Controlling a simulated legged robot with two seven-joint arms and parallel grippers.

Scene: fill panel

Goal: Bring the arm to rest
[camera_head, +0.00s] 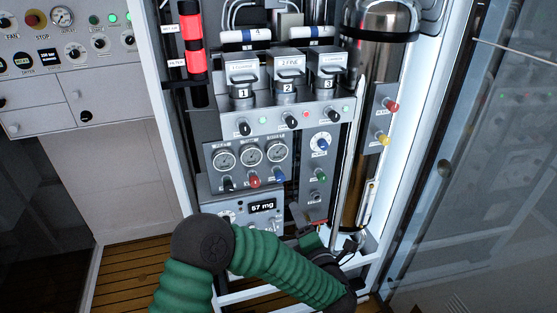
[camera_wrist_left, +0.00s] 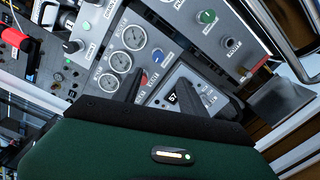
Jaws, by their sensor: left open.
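My left arm, in a green sleeve, comes up from the bottom of the head view and bends across to the right. My left gripper (camera_head: 303,224) is low in front of the panel, right of the lit display (camera_head: 262,206) reading 57 mg. In the left wrist view my two black fingers (camera_wrist_left: 175,76) stand apart with nothing seen between them. The display (camera_wrist_left: 172,98) shows partly between them, with a row of gauges (camera_wrist_left: 122,62) beyond. My right gripper is not in view.
Three numbered grey units (camera_head: 287,75) sit above knobs and gauges (camera_head: 251,153). A tall metal cylinder (camera_head: 377,70) stands at right. A red-handled part (camera_head: 319,222) is close to my gripper. A glass door (camera_head: 480,130) is at right, and a control cabinet (camera_head: 75,85) at left.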

